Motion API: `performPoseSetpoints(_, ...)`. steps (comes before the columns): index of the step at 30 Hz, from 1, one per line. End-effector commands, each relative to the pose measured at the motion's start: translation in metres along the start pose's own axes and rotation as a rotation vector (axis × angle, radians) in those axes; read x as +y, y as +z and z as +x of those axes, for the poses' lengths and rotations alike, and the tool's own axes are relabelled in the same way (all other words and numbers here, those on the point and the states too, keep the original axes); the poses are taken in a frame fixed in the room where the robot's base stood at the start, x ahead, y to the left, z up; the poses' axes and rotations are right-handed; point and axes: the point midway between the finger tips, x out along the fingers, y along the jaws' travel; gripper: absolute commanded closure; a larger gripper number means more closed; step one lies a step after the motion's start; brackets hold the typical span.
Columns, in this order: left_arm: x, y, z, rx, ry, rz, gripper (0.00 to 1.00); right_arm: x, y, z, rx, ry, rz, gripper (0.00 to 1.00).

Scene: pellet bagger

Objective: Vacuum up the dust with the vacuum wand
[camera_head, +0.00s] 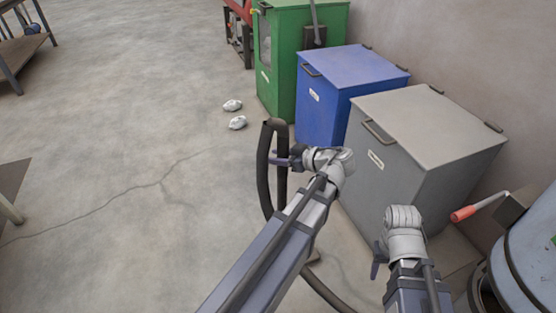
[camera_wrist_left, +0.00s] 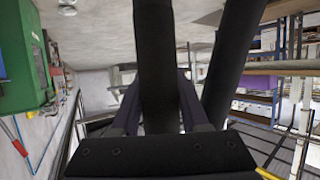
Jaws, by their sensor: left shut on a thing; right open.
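The vacuum wand (camera_head: 263,185) is a dark tube with a bend at its top. My left gripper (camera_head: 278,159) is shut on it and holds it upright in front of the bins. In the left wrist view the wand (camera_wrist_left: 155,50) runs between the fingers of my left gripper (camera_wrist_left: 158,95). A dark hose (camera_head: 325,291) curves along the floor behind my left arm; part of it is hidden. Two small whitish lumps (camera_head: 232,105) (camera_head: 237,122), seemingly the dust, lie on the floor beyond the wand, apart from it. My right gripper (camera_head: 379,259) is open and empty at the lower right.
A green bin (camera_head: 278,70), a blue bin (camera_head: 322,113) and a grey bin (camera_head: 395,182) stand along the right wall. A blue-grey drum (camera_head: 530,260) and a red-handled lever (camera_head: 465,213) are at the lower right. The concrete floor left of the wand is open.

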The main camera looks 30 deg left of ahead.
Motion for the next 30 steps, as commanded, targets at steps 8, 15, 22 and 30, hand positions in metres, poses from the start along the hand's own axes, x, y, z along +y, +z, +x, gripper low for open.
performPoseSetpoints(8, 0.010, -0.006, 0.014, 0.002, -0.001, -0.002, 1.00, 0.000, 0.000, 0.000, 0.000, 0.000, 0.000, 0.50)
performPoseSetpoints(15, 0.019, -0.011, 0.025, 0.002, -0.001, -0.001, 1.00, 0.000, 0.000, 0.000, 0.000, 0.000, 0.000, 0.50)
performPoseSetpoints(22, 0.027, -0.016, 0.036, 0.002, 0.000, 0.000, 1.00, 0.000, 0.000, 0.000, 0.000, 0.000, 0.000, 0.50)
performPoseSetpoints(30, 0.036, -0.021, 0.049, 0.002, -0.001, -0.001, 1.00, 0.000, 0.000, 0.000, 0.000, 0.000, 0.000, 0.50)
